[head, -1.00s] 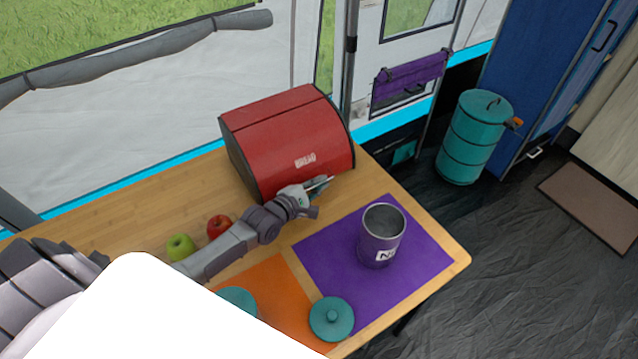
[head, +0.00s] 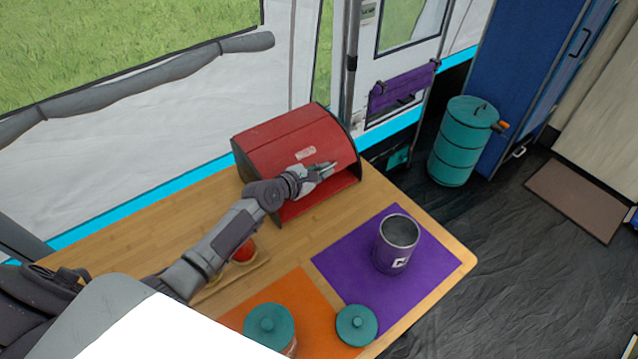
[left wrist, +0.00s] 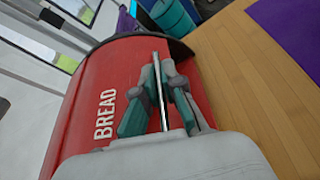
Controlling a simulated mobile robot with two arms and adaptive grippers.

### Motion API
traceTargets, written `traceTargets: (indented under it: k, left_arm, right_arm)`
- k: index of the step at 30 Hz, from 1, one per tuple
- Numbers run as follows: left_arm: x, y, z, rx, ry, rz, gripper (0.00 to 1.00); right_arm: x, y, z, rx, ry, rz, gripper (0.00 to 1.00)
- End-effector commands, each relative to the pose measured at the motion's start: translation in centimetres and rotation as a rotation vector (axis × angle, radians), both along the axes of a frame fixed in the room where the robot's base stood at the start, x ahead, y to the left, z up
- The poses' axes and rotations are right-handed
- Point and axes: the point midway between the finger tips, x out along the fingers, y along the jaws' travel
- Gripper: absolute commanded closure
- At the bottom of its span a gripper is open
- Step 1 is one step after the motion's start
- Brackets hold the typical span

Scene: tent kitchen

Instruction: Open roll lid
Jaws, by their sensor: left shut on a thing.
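The red bread box (head: 290,140) stands at the back of the wooden table, and its roll lid is partly raised. A dark opening (head: 318,198) shows below the lid's front edge. My left gripper (head: 322,171) is at the front of the lid, shut on its thin metal handle. In the left wrist view, the teal-padded fingers of my left gripper (left wrist: 163,88) close around the metal handle (left wrist: 160,95), beside the BREAD label (left wrist: 104,114) on the red lid (left wrist: 105,80). My right gripper is not in view.
Teal lids (head: 357,325) are near the front by the orange mat (head: 309,297). A red apple (head: 245,251) is partly behind my left arm. A teal bin (head: 460,140) stands on the floor.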

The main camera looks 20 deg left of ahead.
Motion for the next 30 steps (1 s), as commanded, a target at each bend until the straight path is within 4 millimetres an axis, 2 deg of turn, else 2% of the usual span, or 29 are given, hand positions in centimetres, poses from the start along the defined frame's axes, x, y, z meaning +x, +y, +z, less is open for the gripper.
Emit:
traceTargets:
  k: [1,3,12,20,30]
  left_arm:
    - [0.5,0.8,1.2,-0.039,0.023,0.005,1.0]
    - [0.9,1.5,2.0,-0.096,0.057,0.004,1.0]
    - [2.9,4.9,4.8,-0.329,0.193,0.002,1.0]
    - [4.3,7.3,5.8,-0.474,0.279,0.0,1.0]
    - [5.2,8.9,6.2,-0.465,0.277,-0.001,1.0]
  right_arm:
    - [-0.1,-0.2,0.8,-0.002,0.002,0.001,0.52]
    - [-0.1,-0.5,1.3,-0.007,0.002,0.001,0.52]
    - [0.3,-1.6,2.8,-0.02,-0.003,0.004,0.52]
    - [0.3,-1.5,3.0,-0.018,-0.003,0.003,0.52]
    - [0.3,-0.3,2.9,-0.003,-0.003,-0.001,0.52]
